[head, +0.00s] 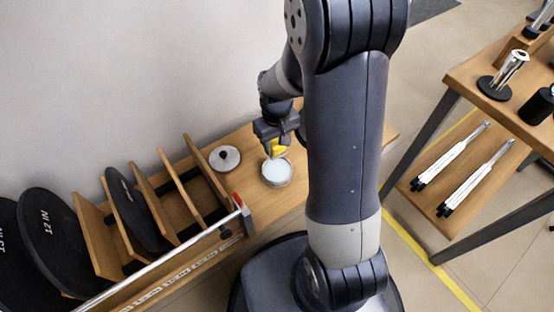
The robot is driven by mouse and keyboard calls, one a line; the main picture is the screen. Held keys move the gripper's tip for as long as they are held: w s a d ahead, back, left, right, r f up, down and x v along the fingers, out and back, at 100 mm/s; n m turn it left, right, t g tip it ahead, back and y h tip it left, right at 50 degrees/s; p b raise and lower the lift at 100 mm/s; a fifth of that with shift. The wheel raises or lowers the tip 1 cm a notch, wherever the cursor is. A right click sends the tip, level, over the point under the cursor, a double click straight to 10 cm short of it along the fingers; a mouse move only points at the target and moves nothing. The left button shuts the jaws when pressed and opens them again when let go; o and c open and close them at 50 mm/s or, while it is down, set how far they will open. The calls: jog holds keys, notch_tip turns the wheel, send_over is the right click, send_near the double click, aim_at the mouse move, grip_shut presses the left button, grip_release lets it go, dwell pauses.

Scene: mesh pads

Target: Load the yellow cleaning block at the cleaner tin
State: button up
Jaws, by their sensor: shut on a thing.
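The yellow cleaning block (279,150) is held in my gripper (274,146), which is shut on it. The gripper and block are at the far edge of the round cleaner tin (277,183), which stands open on the wooden bench and shows a pale, whitish inside. The block appears just above or at the tin's far rim; I cannot tell whether it touches the contents. Part of the block is hidden by the gripper.
A round lid with a dark knob (225,158) lies left of the tin on the bench (243,138). A wooden rack (168,192) holding black discs stands further left. A metal rail (165,260) runs along the front. A table (500,110) with tools stands at right.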

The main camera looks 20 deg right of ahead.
jog(key=shift+s+f+b, duration=0.25)
jog(key=shift+f+b, duration=0.6)
jog(key=shift+f, duration=0.35)
notch_tip(320, 180, down, 6)
jog(key=b, duration=0.5)
jog(key=shift+r, duration=0.1)
jog(key=shift+f, duration=0.45)
dwell(0.9)
notch_tip(320, 180, up, 7)
jog(key=p, duration=0.6)
jog(key=shift+r, duration=0.1)
dwell(0.5)
